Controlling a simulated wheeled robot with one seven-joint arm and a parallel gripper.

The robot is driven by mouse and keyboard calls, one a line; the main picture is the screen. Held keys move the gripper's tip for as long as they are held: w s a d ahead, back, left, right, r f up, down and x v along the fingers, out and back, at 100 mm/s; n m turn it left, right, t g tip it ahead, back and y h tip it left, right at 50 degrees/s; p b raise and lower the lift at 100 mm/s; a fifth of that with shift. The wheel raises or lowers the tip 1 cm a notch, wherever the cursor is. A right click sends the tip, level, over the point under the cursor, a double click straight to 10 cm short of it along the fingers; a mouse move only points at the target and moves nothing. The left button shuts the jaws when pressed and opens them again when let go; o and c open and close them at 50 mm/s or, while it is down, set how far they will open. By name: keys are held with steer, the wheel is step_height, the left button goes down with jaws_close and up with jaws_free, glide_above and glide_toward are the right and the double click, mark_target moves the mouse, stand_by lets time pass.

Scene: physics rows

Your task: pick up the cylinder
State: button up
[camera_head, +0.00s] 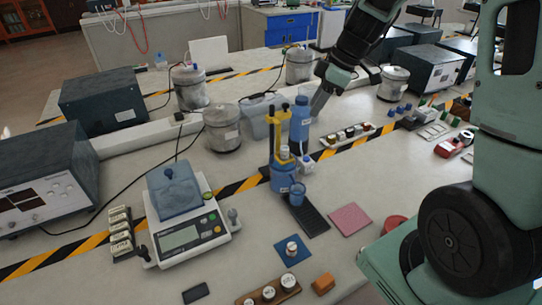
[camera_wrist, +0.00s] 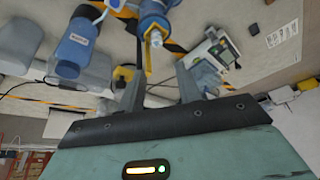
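My gripper (camera_head: 318,104) is above the bench at the back, beside the top of a blue bottle (camera_head: 300,126). In the wrist view its two fingers (camera_wrist: 160,72) stand apart, with nothing visibly held. A blue and yellow upright device (camera_head: 284,150) stands in front of the bottle; part of it shows beyond the finger gap in the wrist view (camera_wrist: 149,55). I cannot tell which thing is the cylinder. Round candidates are a small pale piece on a blue square mat (camera_head: 291,248), several pieces in a brown holder (camera_head: 268,293), and larger metal canisters (camera_head: 222,130).
A scale (camera_head: 187,232) stands at left front, with dark instrument boxes (camera_head: 103,99) behind. A black pad (camera_head: 312,219) and pink pad (camera_head: 350,219) lie at the middle. An orange block (camera_head: 323,284) sits in front. Bare bench shows between the scale and the blue mat.

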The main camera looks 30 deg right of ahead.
steer(key=p, duration=0.2)
glide_toward(287, 148)
step_height(287, 148, down, 4)
steer(key=shift+w+a+f+p, duration=0.4)
steer(key=shift+a+f+p, duration=0.2)
steer(key=shift+a, duration=0.15)
steer(key=shift+w+p+x, duration=0.2)
steer(key=shift+p+x, duration=0.35)
steer(key=shift+x, duration=1.65)
steer(key=shift+a+r, duration=0.1)
jaws_close()
